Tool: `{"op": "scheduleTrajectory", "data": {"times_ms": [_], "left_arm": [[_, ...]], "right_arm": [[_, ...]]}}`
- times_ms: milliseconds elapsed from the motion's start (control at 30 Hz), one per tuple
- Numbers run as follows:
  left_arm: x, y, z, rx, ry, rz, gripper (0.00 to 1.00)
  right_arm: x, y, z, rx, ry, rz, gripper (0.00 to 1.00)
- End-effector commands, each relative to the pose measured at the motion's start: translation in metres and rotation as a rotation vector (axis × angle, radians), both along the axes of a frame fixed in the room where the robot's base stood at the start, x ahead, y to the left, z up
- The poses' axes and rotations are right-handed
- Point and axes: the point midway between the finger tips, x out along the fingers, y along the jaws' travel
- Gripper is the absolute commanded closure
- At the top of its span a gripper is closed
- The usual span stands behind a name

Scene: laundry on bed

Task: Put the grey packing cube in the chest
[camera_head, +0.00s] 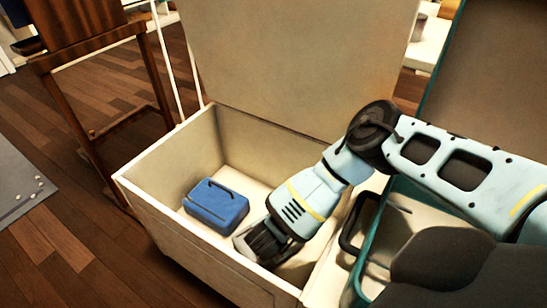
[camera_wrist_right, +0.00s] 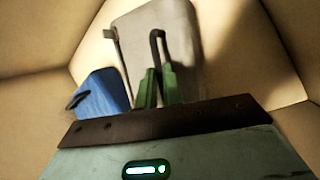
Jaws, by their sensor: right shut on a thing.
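The open cream chest (camera_head: 165,215) has its lid raised at the back. My right arm reaches down into it from the right, with the right gripper (camera_head: 262,248) low inside near the front wall. In the right wrist view, the green fingers of the right gripper (camera_wrist_right: 155,88) are shut on the dark strap handle of the grey packing cube (camera_wrist_right: 172,40). The cube is inside the chest walls; whether it touches the floor I cannot tell. My left gripper is out of view.
A blue packing cube (camera_head: 215,206) lies on the chest floor left of my right gripper, and also shows in the wrist view (camera_wrist_right: 98,92). A teal-edged open case (camera_head: 362,275) stands close on the right. A wooden stand (camera_head: 97,165) is left of the chest.

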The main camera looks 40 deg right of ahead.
Motion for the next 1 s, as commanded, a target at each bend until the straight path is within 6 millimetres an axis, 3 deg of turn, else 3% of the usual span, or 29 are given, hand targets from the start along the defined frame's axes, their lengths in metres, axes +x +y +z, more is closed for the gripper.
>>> {"op": "scheduleTrajectory", "data": {"times_ms": [333,367,500,833,1000], "left_arm": [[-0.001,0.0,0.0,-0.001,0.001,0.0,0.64],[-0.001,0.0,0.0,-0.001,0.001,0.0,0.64],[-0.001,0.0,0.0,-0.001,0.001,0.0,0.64],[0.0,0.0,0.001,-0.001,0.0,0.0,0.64],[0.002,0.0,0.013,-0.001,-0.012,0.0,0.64]], "right_arm": [[0.002,0.0,-0.002,0.001,-0.005,0.0,1.0],[0.001,0.0,-0.003,0.001,-0.002,0.0,0.89],[0.001,0.0,-0.003,0.001,-0.002,0.0,0.71],[0.001,0.001,0.0,0.001,-0.002,0.0,0.7],[-0.004,0.009,0.019,0.002,-0.004,0.002,0.7]]}}
